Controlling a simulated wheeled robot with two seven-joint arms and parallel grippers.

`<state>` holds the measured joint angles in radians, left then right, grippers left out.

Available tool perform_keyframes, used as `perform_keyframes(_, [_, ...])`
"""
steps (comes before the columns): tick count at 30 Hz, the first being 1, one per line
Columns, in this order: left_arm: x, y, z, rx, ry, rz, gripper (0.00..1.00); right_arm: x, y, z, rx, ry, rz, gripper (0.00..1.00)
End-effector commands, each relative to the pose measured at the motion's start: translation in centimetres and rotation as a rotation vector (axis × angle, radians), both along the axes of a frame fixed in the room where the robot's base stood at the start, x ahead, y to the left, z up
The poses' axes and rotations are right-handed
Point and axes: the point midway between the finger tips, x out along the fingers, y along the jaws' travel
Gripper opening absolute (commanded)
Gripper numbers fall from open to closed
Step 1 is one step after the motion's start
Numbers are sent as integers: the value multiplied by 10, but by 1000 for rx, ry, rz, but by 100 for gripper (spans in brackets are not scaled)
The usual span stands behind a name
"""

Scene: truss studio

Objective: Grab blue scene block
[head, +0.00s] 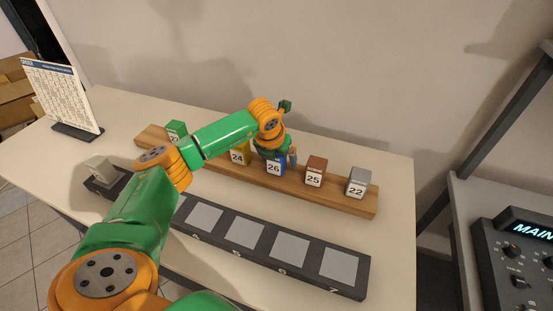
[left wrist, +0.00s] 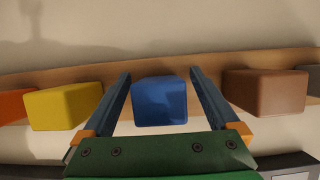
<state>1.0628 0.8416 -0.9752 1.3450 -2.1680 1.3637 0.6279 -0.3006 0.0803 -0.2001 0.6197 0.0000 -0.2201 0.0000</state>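The blue block (head: 274,168), marked 26, stands on the wooden rail (head: 225,175) between the yellow block and the brown block. My left gripper (head: 284,156) is at the blue block from above, and its arm comes in from the left. In the left wrist view the blue block (left wrist: 160,101) sits between the two fingers of my left gripper (left wrist: 160,85). The fingers are open, with a gap visible on each side of the block. My right gripper is in neither view.
The yellow block (head: 240,156) marked 24, brown block (head: 315,172) marked 25, grey block (head: 358,183) marked 22 and a green block (head: 176,130) share the rail. A dark slotted tray (head: 310,279) lies in front. A calendar-like board (head: 62,95) stands at left.

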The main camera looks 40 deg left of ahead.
Motion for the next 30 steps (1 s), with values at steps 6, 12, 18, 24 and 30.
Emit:
perform_keyframes(6, [0, 0, 0, 0, 0, 1, 36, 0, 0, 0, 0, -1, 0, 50])
perform_keyframes(12, [0, 0, 1, 0, -1, 1, 0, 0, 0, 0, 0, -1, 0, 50])
perform_keyframes(18, [1, 0, 2, -1, -2, 1, 0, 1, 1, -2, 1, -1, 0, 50])
perform_keyframes(24, [2, 0, 26, 0, -9, 1, 0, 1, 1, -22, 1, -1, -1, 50])
perform_keyframes(30, [-41, 7, 79, 2, -10, 0, 0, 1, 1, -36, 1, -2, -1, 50])
